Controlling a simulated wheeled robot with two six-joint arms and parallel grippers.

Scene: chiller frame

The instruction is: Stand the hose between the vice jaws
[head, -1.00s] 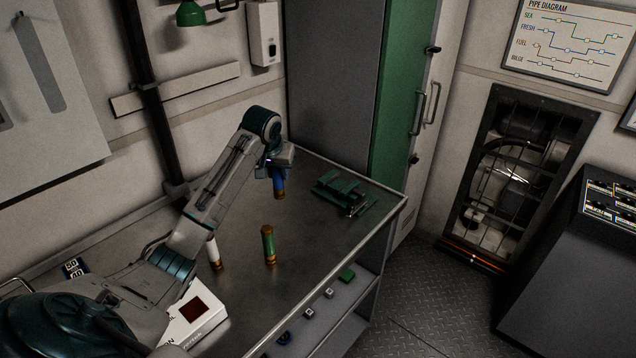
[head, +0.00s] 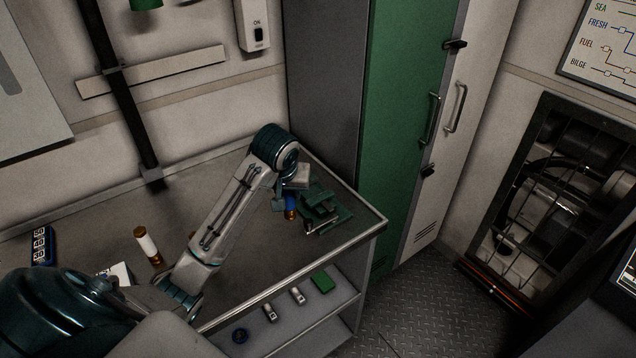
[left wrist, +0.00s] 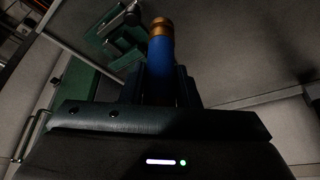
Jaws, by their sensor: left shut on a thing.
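The hose in hand is a blue cylinder with copper-coloured ends (head: 291,203). My left gripper (head: 288,192) is shut on it and holds it roughly upright, just left of the vice. In the left wrist view the blue hose (left wrist: 161,65) sticks out between the fingers. The green vice (head: 326,213) stands on the bench near its far right corner. In the left wrist view the vice (left wrist: 112,38) lies beyond the hose, to its left. The hose is beside the jaws, not between them. The gripper partly hides the hose. My right gripper is out of view.
A blue box with buttons (head: 41,246) lies at far left. The shelf below (head: 325,308) holds small items. A green locker door (head: 395,130) rises behind.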

